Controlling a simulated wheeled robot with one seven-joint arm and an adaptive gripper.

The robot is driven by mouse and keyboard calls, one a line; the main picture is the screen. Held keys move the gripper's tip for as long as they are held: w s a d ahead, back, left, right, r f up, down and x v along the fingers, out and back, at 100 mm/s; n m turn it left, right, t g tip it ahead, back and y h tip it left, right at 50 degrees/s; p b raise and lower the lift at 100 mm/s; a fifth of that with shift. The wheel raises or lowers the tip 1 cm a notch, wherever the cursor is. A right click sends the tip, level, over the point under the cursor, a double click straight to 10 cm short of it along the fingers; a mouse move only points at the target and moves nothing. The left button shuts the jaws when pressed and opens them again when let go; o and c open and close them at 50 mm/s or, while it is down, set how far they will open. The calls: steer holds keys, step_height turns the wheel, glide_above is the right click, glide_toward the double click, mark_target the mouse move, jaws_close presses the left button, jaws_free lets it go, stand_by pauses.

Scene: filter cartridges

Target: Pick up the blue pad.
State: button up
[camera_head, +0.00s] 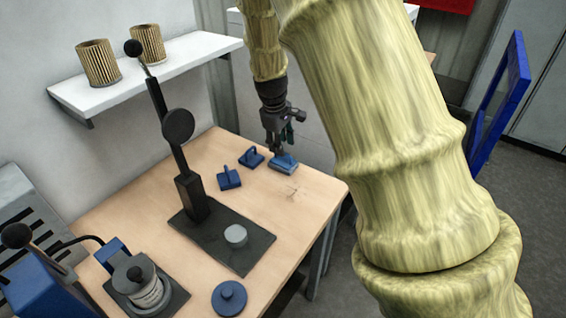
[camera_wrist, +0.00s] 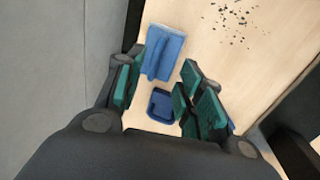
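A light blue pad (camera_head: 284,167) lies on the wooden table near its far right edge, with my gripper (camera_head: 281,150) directly above it. In the wrist view, the pad (camera_wrist: 175,48) has a raised grip along it and lies between and beyond the fingertips. My gripper (camera_wrist: 163,62) is open there, with green finger linings and gaps to the pad on view. Whether the fingertips reach down to the grip is hard to tell. Two darker blue handled pieces lie to the left in the head view, one behind (camera_head: 251,158) and one in front (camera_head: 229,179).
Dark specks (camera_head: 293,192) lie on the table near the pad. A black stand (camera_head: 190,190) with a lever and a grey disc (camera_head: 235,235) stands to the left. A blue knobbed lid (camera_head: 229,297) lies at the front. A wall shelf (camera_head: 140,75) holds two pleated cartridges.

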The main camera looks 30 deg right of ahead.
mark_target(283, 159)
steer(key=f, duration=0.2)
steer(key=d+f+p, duration=0.1)
steer(key=shift+w+f, duration=0.1)
steer(key=shift+w, duration=0.2)
steer(key=shift+d+f, duration=0.2)
steer(key=shift+f, duration=0.65)
jaws_close()
